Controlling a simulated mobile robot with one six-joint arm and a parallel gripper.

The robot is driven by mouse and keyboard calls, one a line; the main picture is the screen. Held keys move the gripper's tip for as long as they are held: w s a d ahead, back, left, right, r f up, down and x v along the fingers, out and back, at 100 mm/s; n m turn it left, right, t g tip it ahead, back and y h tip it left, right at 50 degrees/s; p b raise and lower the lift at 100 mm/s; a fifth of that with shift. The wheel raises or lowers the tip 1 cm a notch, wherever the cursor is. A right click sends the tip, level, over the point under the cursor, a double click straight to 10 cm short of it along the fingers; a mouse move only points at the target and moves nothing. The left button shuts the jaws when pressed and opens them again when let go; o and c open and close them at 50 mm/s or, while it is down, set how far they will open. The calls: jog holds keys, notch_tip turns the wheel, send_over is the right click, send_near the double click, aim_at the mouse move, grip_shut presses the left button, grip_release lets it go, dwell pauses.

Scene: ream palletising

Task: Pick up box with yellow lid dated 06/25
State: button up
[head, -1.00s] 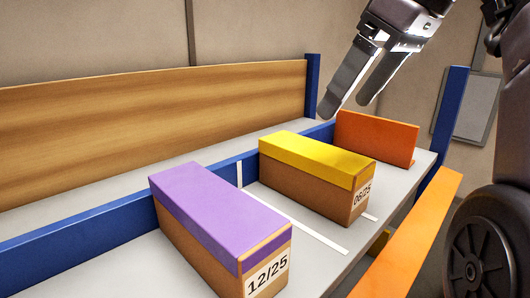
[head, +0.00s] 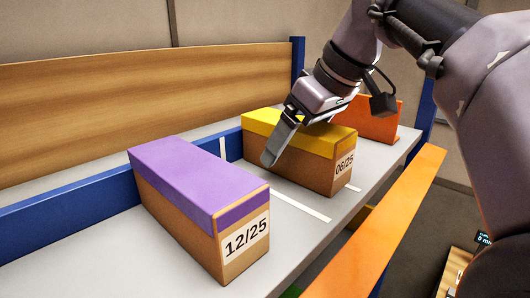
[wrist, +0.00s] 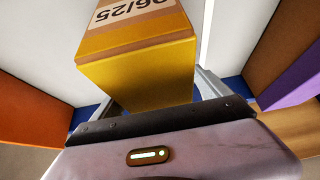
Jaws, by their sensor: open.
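The brown box with a yellow lid (head: 335,139) stands upright on the grey shelf, its end label reading 06/25. My gripper (head: 303,140) is over the middle of this box, pointing down. One finger shows along the box's left long side; the other is hidden behind the box and wrist in the head view. In the wrist view the yellow lid (wrist: 150,75) lies between the two spread fingers, with the label at the top edge. I cannot tell whether the fingers touch the box.
A box with a purple lid (head: 195,178), labelled 12/25, stands to the left, across a white line (head: 290,198). An orange upright plate (head: 377,120) stands close behind on the right. A blue rail (head: 80,210) runs along the shelf's back, an orange bar (head: 385,225) along the front.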

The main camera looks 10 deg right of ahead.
jog(key=shift+w+a+f, duration=0.55)
jog(key=shift+w+f, duration=0.15)
jog(key=shift+w, duration=0.05)
jog(key=shift+s+d, duration=0.1)
jog(key=shift+d, duration=0.1)
jog(key=shift+c, duration=0.7)
jog(key=shift+s+d+r, duration=0.1)
jog(key=shift+s, duration=0.1)
jog(key=c, duration=0.3)
jog(key=shift+w, duration=0.1)
jog(key=c, duration=1.3)
